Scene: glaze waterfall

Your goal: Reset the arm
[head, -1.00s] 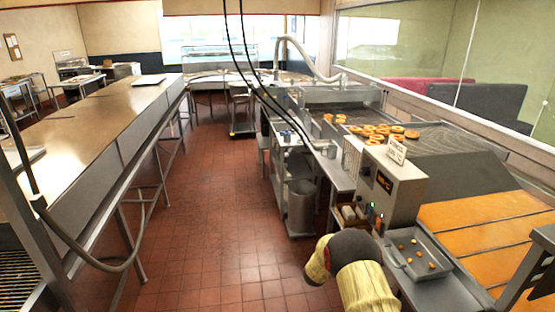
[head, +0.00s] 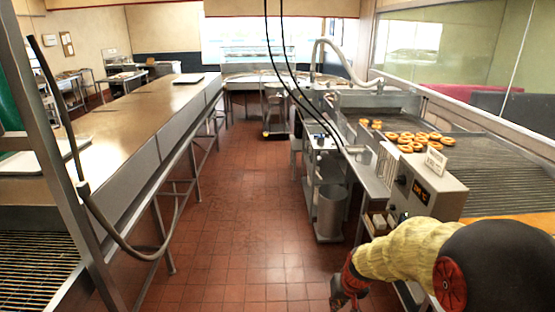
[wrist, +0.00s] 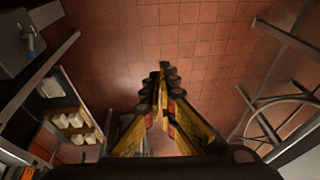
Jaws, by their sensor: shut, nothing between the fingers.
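My gripper (wrist: 163,70) is in the wrist view, with its yellow and black fingers brought together and nothing between them. It points down over the red tiled floor (wrist: 200,45). In the head view, my gripper (head: 345,300) hangs at the bottom, right of centre, beside the front of the fryer line. My yellow-sleeved arm reaches in to it from the lower right. The fingertips are small and partly cut off in the head view.
A control box (head: 425,190) and conveyor with several ring doughnuts stand at right. A steel bin (head: 330,210) stands below. A long table (head: 130,110) runs along the left. The tiled aisle (head: 240,220) between is clear. Cables hang overhead.

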